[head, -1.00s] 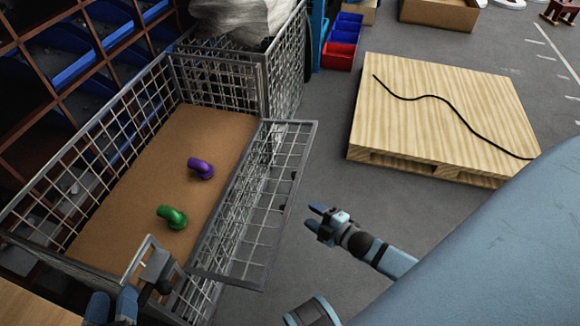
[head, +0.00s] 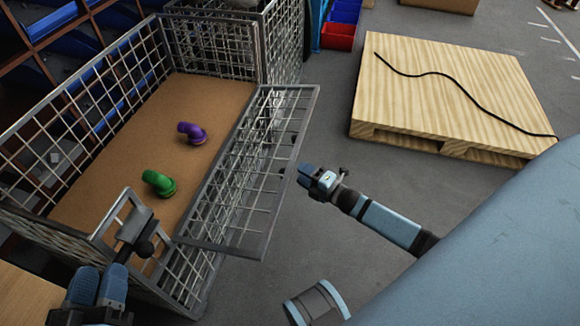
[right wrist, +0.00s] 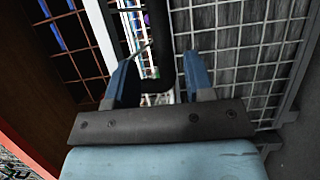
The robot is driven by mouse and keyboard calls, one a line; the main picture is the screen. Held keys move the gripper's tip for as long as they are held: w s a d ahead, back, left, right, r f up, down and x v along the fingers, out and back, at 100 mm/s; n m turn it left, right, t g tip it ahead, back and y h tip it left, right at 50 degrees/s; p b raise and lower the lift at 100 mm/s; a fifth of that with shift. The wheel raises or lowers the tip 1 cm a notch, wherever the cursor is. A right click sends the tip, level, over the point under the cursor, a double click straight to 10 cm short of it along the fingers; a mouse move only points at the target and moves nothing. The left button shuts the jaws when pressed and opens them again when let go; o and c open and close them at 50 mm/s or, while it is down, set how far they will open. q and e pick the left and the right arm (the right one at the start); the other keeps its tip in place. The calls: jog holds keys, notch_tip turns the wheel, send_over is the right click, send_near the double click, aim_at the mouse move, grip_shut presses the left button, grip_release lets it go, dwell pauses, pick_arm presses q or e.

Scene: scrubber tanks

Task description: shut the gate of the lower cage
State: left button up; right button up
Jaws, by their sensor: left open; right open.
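The wire cage (head: 82,88) with a brown floor stands at the left in the head view. Its gate (head: 268,178), a mesh panel in a grey frame, stands open, leaning out from the cage's right side. My right gripper (head: 306,178) is open and empty, just right of the gate's outer edge; I cannot tell whether it touches. In the right wrist view the open jaws (right wrist: 158,78) have a dark bar between or behind them and mesh (right wrist: 240,50) to the right.
A purple elbow pipe (head: 192,132) and a green one (head: 159,183) lie on the cage floor. A wooden pallet (head: 450,95) with a black cable lies at the right. Red and blue bins (head: 338,36) stand behind. Grey floor between gate and pallet is clear.

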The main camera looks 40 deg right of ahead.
pick_arm(q)
notch_tip(320, 180, down, 3)
jog(key=shift+d+r+g+b, duration=0.1)
jog(key=shift+r+g+b, duration=0.05)
jog(key=shift+g+b, duration=0.45)
pick_arm(e)
jog(key=x, duration=0.5)
jog(key=shift+w+a, duration=0.1)
jog(key=shift+w, duration=0.2)
grip_shut()
